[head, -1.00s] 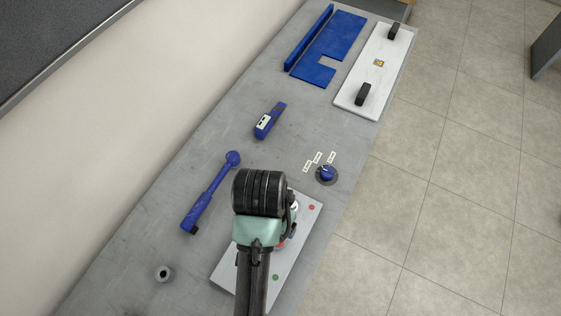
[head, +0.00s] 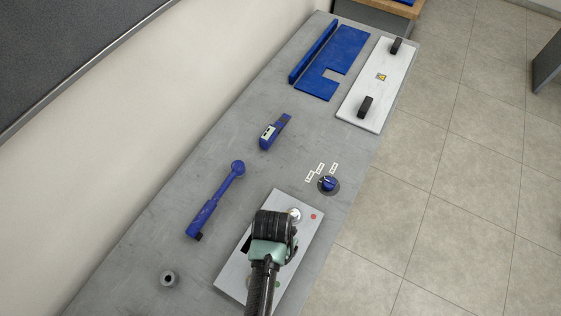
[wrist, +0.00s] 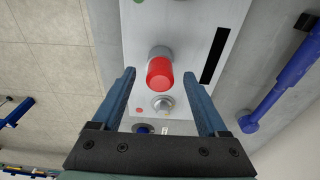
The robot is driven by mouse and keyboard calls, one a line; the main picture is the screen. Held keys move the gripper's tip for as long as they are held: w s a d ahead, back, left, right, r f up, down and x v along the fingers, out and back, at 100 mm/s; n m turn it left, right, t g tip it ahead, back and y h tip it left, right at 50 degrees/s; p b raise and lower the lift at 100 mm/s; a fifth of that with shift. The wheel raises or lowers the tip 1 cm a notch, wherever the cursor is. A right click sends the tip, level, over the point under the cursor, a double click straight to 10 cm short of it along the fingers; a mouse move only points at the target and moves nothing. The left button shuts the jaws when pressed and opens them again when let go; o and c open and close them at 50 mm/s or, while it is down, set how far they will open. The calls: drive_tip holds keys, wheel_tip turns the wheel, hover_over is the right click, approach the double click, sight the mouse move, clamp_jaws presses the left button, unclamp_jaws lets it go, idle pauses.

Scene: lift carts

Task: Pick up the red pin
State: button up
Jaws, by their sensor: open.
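The red pin (wrist: 160,75) shows in the wrist view. It is a red cylinder standing in a grey collar on a light metal plate (wrist: 190,25). My gripper (wrist: 163,75) is open, with one blue finger to each side of the pin and apart from it. Nothing is between the fingers but the view of the pin; I cannot tell how far below the fingertips it is. In the head view my arm is over the plate (head: 237,282) and hides the pin. A silver knob (wrist: 162,103) sits on the plate beside the pin.
A blue dial (head: 328,184), a blue handheld device (head: 274,132), blue panels (head: 335,65) and a white board with black handles (head: 378,85) lie farther up the bench.

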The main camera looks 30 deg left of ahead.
drive_tip(key=shift+f, duration=0.35)
clamp_jaws()
drive_tip(key=shift+r, duration=0.1)
wheel_tip(320, 180, up, 10)
drive_tip(key=shift+f+b, duration=0.25)
drive_tip(key=shift+b, duration=0.4)
drive_tip(key=shift+r, duration=0.25)
